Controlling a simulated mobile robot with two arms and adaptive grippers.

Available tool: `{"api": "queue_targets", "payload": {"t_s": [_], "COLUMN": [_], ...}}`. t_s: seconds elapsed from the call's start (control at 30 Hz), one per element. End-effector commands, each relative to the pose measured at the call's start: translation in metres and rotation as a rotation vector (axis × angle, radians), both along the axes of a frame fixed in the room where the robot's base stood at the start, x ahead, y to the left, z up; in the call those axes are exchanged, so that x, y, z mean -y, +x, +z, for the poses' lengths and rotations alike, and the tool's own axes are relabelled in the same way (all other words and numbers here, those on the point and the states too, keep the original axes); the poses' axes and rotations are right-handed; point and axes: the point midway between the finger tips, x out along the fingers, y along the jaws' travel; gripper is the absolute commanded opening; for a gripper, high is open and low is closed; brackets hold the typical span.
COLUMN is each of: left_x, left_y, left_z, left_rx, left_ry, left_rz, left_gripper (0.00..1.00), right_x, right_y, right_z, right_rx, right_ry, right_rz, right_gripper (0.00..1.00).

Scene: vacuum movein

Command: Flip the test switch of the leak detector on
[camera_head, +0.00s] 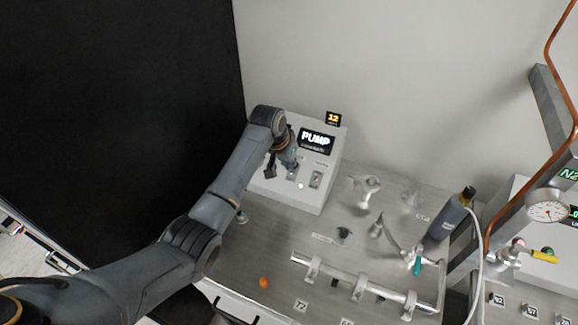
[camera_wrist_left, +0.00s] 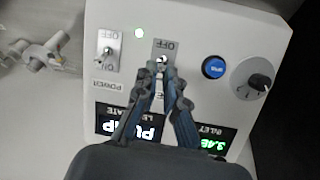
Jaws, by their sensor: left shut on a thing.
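The leak detector (camera_head: 312,190) is a white box with a sloped panel on the bench against the wall. Its display (camera_head: 316,141) reads PUMP. My left gripper (camera_head: 283,172) is over the left part of the panel. In the left wrist view the panel (camera_wrist_left: 190,25) appears upside down. There the fingertips of my left gripper (camera_wrist_left: 160,72) are shut on the lever of the middle toggle switch (camera_wrist_left: 164,46), on a plate marked OFF. The fingers hide most of this switch's label and lever, so I cannot tell its position. My right gripper is not in view.
Beside the held switch are the power switch (camera_wrist_left: 107,52), a lit green lamp (camera_wrist_left: 139,33), a blue button (camera_wrist_left: 214,67) and a black knob (camera_wrist_left: 258,82). Pipe fittings (camera_head: 367,187), a dark bottle (camera_head: 447,219) and a metal manifold (camera_head: 350,280) occupy the bench to the right.

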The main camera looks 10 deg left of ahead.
Motion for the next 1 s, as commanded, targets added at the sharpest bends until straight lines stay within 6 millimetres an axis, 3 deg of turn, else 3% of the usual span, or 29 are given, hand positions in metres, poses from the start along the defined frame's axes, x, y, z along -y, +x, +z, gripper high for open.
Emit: {"api": "queue_targets", "payload": {"t_s": [0.57,0.6,0.7,1.0], "left_x": [0.0003,0.0003,0.0003,0.0002], "left_y": [0.0013,0.0013,0.0013,0.0014], "left_z": [-0.0007,-0.0007,-0.0007,0.0005], "left_rx": [-0.036,-0.036,-0.035,-0.034], "left_ry": [0.007,0.007,0.007,0.006], "left_rz": [0.000,0.000,0.000,0.000], "left_gripper": [0.00,0.14,0.32,0.32], "right_x": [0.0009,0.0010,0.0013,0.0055], "right_y": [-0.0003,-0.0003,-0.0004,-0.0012], "right_z": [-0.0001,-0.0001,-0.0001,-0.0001], "right_rx": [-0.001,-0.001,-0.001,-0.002], "right_ry": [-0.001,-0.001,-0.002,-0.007], "right_rz": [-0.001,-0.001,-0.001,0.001], "right_gripper": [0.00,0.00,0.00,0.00]}}
